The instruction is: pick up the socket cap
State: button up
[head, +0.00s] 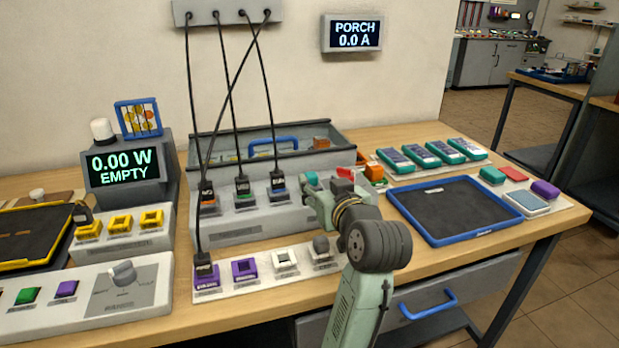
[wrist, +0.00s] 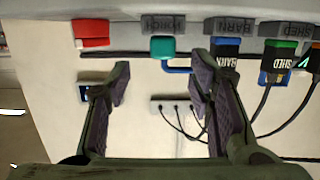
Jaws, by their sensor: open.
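A teal cap (wrist: 161,48) sits at the PORCH position of the grey socket block (wrist: 260,29) in the wrist view, which is upside down. I take it to be the socket cap. It also shows in the head view (head: 311,178), just left of my gripper and partly hidden by it. My gripper (wrist: 162,78) is open and empty. In the wrist view its two fingers stand left and right of the cap's line, with the cap between and beyond the tips. In the head view my gripper (head: 328,194) is at the block's right end.
A red part (wrist: 91,30) is beside the cap at the block's end. Several plugs with black cables, including a blue BARN plug (wrist: 224,49), stand on the other side. A grey bin (head: 300,150) is behind. A blue-rimmed tray (head: 428,240) lies to the right.

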aim_at(312, 176)
jog(key=p+x, duration=0.1)
jog(key=x, duration=0.4)
jog(key=shift+w+a+r+p, duration=0.15)
jog(key=shift+a+p, duration=0.05)
jog(key=shift+p, duration=0.2)
jog(key=c, duration=1)
